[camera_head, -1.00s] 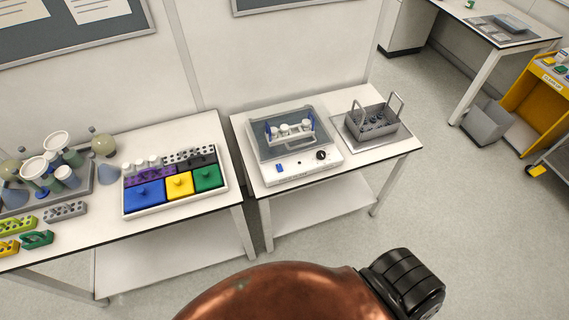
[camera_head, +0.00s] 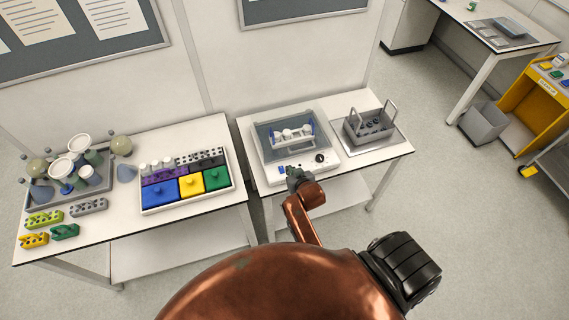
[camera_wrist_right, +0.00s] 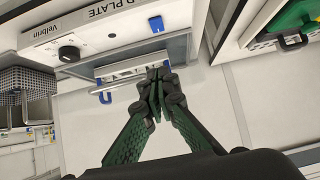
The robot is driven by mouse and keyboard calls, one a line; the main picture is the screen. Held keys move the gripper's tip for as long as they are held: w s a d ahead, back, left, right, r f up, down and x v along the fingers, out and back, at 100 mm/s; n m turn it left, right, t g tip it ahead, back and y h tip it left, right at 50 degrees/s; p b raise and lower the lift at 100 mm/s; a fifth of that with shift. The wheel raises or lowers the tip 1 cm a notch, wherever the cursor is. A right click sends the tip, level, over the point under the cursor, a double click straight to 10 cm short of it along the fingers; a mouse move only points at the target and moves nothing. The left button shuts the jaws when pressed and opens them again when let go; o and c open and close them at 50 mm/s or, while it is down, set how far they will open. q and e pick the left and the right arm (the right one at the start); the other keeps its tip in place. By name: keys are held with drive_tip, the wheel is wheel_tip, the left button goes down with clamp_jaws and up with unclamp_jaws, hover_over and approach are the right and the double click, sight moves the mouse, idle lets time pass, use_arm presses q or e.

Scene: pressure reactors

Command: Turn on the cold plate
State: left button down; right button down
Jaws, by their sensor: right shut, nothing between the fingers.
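The cold plate (camera_head: 258,150) is a white box with a clear grey cover, standing on the right-hand bench. Its front carries a blue switch (camera_head: 282,169) and a black knob (camera_head: 320,158). In the right wrist view the panel reads "D PLATE" and "Velbrin", with the blue switch (camera_wrist_right: 156,24) and the black knob (camera_wrist_right: 68,53). A rack with blue handles and white-capped vials (camera_head: 291,135) is under the cover. My right gripper (camera_head: 293,172) is shut and empty close to the front panel, just right of the switch; contact cannot be told. My left gripper is not in view.
A metal basket with upright handles (camera_head: 370,128) stands right of the cold plate. On the left bench is a tray (camera_head: 233,180) of coloured blocks, with a glassware tray beside it. A gap separates the benches. A grey bin (camera_head: 483,123) stands on the floor.

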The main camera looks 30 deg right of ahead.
idle(0.3)
hover_over(283, 170)
drive_tip(key=s, duration=0.1)
wheel_tip(283, 170, down, 5)
drive_tip(key=shift+s+f, duration=0.1)
drive_tip(key=shift+s, duration=0.05)
drive_tip(key=f, duration=0.1)
drive_tip(key=w+f, duration=0.1)
drive_tip(key=f, duration=0.1)
drive_tip(key=shift+d+f+p, duration=0.1)
drive_tip(key=shift+f+p, duration=0.15)
drive_tip(key=shift+p, duration=0.1)
drive_tip(key=shift+w+f, duration=0.1)
drive_tip(key=shift+f, duration=0.5)
